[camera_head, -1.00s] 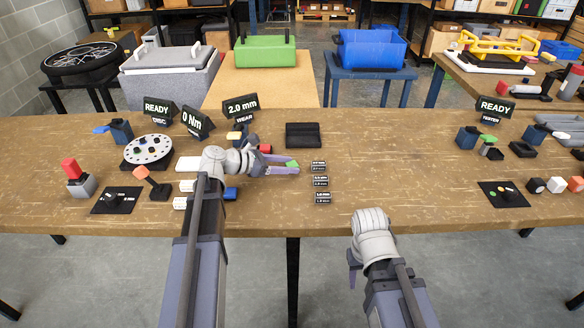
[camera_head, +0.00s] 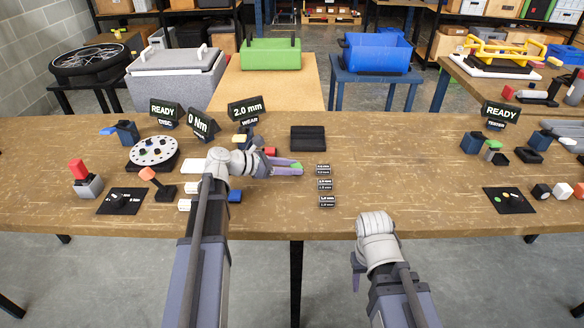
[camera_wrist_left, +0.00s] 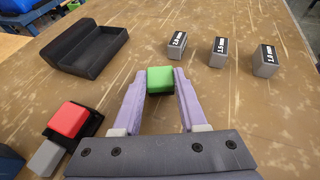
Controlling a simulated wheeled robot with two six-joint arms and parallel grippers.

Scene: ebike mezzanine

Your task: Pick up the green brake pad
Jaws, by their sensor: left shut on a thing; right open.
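The green brake pad (camera_wrist_left: 160,79) has a green top and a dark lower part. In the left wrist view it sits between the two purple fingertips of my left gripper (camera_wrist_left: 160,88), which is shut on it. In the head view my left gripper (camera_head: 294,168) is low over the table, left of the small labelled blocks, with a little of the pad's green showing at its tips. I cannot tell whether the pad touches the table. My right gripper (camera_head: 356,265) is open and empty in front of the table's near edge; its fingers are only partly visible.
Several labelled grey blocks (camera_wrist_left: 219,50) stand right of the pad. A black open tray (camera_head: 308,139) lies behind it. A red-topped block (camera_wrist_left: 68,119) is at left in the wrist view. A perforated disc (camera_head: 153,151) stands farther left.

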